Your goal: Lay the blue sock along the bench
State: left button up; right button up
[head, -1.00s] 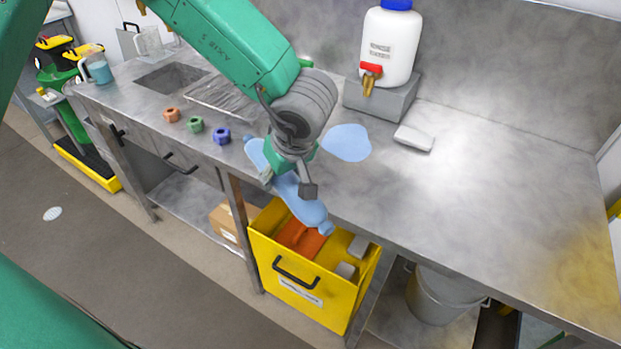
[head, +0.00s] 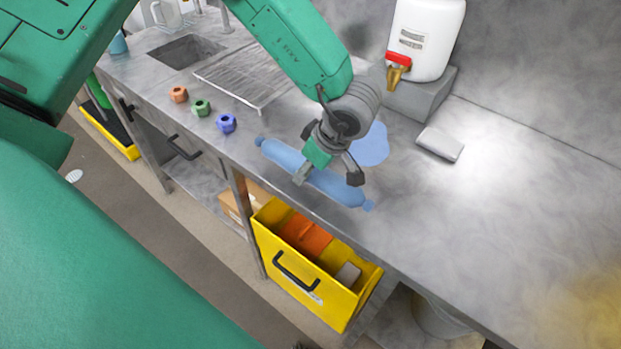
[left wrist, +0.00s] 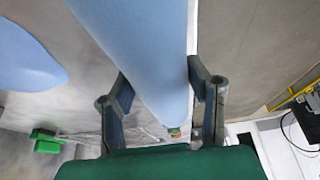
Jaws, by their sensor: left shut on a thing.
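The blue sock (head: 340,187) is a light blue tube with narrow knobbed ends. It runs roughly parallel to the front edge of the grey metal bench (head: 480,230), close to that edge. My left gripper (head: 328,180) is shut around its middle from above. In the left wrist view the sock (left wrist: 145,50) passes between the two fingers (left wrist: 158,72). I cannot tell whether its underside touches the bench. A flat blue puddle (head: 372,145) lies on the bench just behind the sock, partly hidden by my gripper. My right gripper is not in view.
Orange, green and blue nuts (head: 227,123) sit left of the sock, near a wire rack (head: 240,80) and sink. A white jug (head: 425,40) stands on a grey block behind. A grey pad (head: 440,144) lies right. A yellow bin (head: 300,290) stands below the edge. The right bench is clear.

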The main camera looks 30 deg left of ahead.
aim_at(328, 172)
pick_arm(q)
jog(key=d+f, duration=0.2)
jog(key=f, duration=0.1)
jog(key=shift+w+d+f, duration=0.1)
jog(key=shift+d, duration=0.15)
jog(key=shift+a+f, duration=0.15)
jog(key=shift+a, duration=0.3)
jog(key=o, duration=1.2)
jog(key=shift+a+f, duration=0.1)
jog(key=shift+a, duration=0.2)
jog(key=shift+c, duration=0.2)
jog(key=shift+o, duration=0.3)
jog(key=shift+a, duration=0.3)
jog(key=shift+d, duration=0.35)
jog(key=v, duration=0.3)
jog(key=d+v, duration=0.1)
jog(key=v, duration=0.2)
jog(key=shift+f, duration=0.25)
jog(key=v, duration=0.2)
jog(key=a+v, duration=0.1)
jog(key=v, duration=0.2)
jog(key=shift+r, duration=0.6)
jog(key=shift+d+r, duration=0.2)
jog(key=shift+d, duration=0.5)
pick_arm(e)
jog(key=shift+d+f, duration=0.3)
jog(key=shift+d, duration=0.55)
pick_arm(q)
jog(key=shift+a, duration=0.15)
